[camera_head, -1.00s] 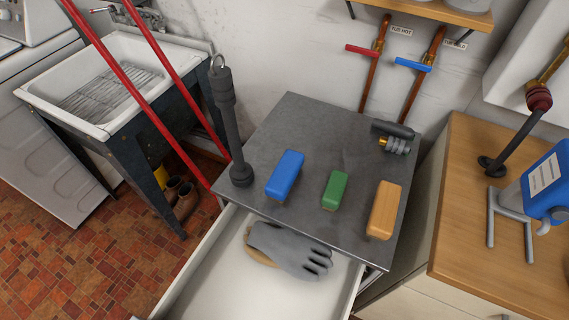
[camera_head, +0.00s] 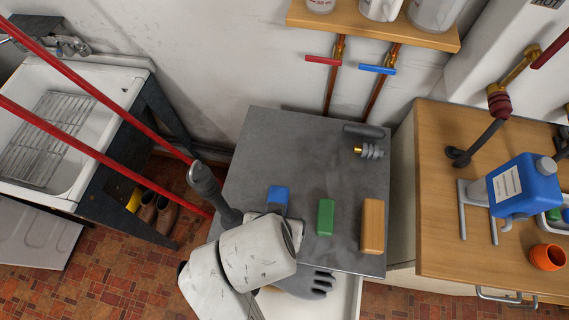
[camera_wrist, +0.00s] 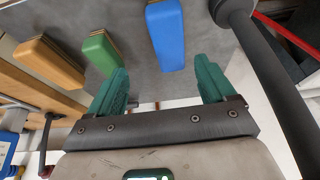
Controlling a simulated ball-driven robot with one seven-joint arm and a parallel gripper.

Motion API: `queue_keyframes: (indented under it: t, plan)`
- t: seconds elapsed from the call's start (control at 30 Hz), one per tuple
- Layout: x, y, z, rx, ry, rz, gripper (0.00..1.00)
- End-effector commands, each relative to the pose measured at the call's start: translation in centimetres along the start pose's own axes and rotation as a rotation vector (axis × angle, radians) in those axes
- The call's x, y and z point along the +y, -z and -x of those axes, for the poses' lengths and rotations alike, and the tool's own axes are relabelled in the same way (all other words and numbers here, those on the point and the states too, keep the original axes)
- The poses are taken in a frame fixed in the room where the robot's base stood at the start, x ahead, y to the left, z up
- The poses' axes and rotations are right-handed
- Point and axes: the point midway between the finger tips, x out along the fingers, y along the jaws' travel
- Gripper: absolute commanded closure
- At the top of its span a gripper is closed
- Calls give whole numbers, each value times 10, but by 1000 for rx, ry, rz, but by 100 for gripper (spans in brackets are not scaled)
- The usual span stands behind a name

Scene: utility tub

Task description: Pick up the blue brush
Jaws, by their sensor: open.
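The blue brush (camera_head: 278,194) lies on the grey top of the drawer cabinet (camera_head: 300,145), its near end hidden behind my arm in the head view. In the wrist view the blue brush (camera_wrist: 166,34) appears whole in length, just beyond the gap between my fingertips. My gripper (camera_wrist: 160,82) has its two green fingers spread apart with nothing between them, and it does not touch the brush there. In the head view my white arm link covers most of the gripper.
A green brush (camera_head: 325,217) and a tan brush (camera_head: 372,226) lie right of the blue one. A grey glove (camera_head: 318,284) lies in the open drawer. The cabinet top behind the brushes is mostly clear.

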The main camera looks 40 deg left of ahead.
Motion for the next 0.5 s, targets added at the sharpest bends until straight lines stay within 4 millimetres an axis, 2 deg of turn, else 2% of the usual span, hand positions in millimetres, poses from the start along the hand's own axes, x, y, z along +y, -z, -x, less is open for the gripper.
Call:
queue_keyframes:
  t: [0.1, 0.3, 0.5]
  plan:
    - [-11, -1, -6, 1, 0, 15, 17]
    - [-11, 0, -36, 1, 0, 14, 17]
    - [-11, 0, -53, 3, 2, 14, 17]
